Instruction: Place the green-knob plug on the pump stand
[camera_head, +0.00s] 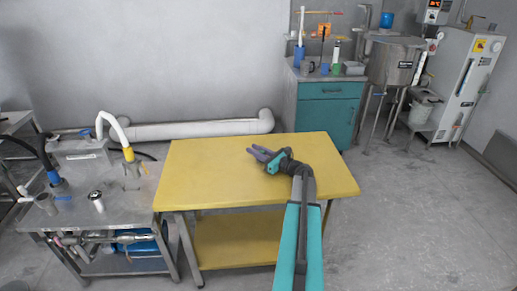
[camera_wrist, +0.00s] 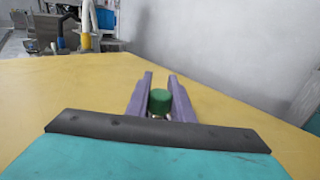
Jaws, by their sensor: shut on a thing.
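My gripper (camera_head: 258,153) is above the yellow table, a little right of its middle, pointing left. In the wrist view its purple fingers (camera_wrist: 160,80) are closed on the green-knob plug (camera_wrist: 160,102). The green knob stands up between the fingers, and its lower part is mostly hidden. I cannot make out the plug in the head view. The pump stand (camera_head: 62,220) is the metal bench at the left, with pipes and hoses on it. It also shows at the upper left of the wrist view (camera_wrist: 75,46), apart from my gripper.
The yellow table (camera_head: 205,175) has a clear top. A white hose (camera_head: 116,125) with a yellow end and a black hose (camera_head: 40,150) with a blue end rise over the pump stand. A teal cabinet (camera_head: 328,110) and a steel tank (camera_head: 393,65) stand behind at the right.

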